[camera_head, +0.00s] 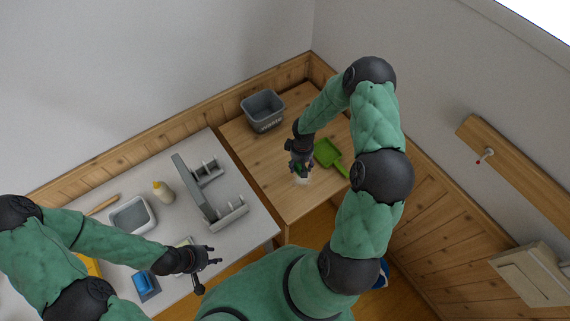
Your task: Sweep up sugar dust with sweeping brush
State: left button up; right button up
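My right gripper (300,165) points down over the wooden table. It appears shut on a sweeping brush (302,180), whose pale bristles and a bit of green show below the fingers; the rest of the brush is hidden by the gripper. A green dustpan (329,154) lies on the table just right of the brush, its handle toward the lower right. I cannot make out the sugar dust at this size. My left gripper (215,255) is open and empty near the right front edge of the white table.
A grey bin (263,109) marked with lettering stands at the wooden table's (238,131) back corner. The white table (150,217) holds a grey rack (194,189), a yellowish bottle (163,191), a grey-white tub (117,212) and a blue item (145,283). A wooden wall closes the right side.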

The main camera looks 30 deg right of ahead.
pick_arm(q)
jog(key=shift+w+r, duration=0.1)
jog(key=shift+r, duration=0.05)
pick_arm(e)
jog(key=shift+s+d+f, duration=0.25)
jog(key=shift+s+d, duration=0.1)
jog(key=shift+d, duration=0.15)
jog(key=shift+s+d+f, duration=0.2)
jog(key=shift+s+d, duration=0.1)
jog(key=shift+d, duration=0.15)
pick_arm(q)
jog(key=shift+f+b, duration=0.45)
jog(key=shift+f, duration=0.05)
pick_arm(e)
jog(key=shift+f, duration=0.15)
pick_arm(q)
notch_tip(320, 180, down, 5)
jog(key=b, duration=0.5)
pick_arm(e)
notch_tip(320, 180, down, 5)
jog(key=shift+r, duration=0.1)
pick_arm(q)
jog(key=shift+f, duration=0.2)
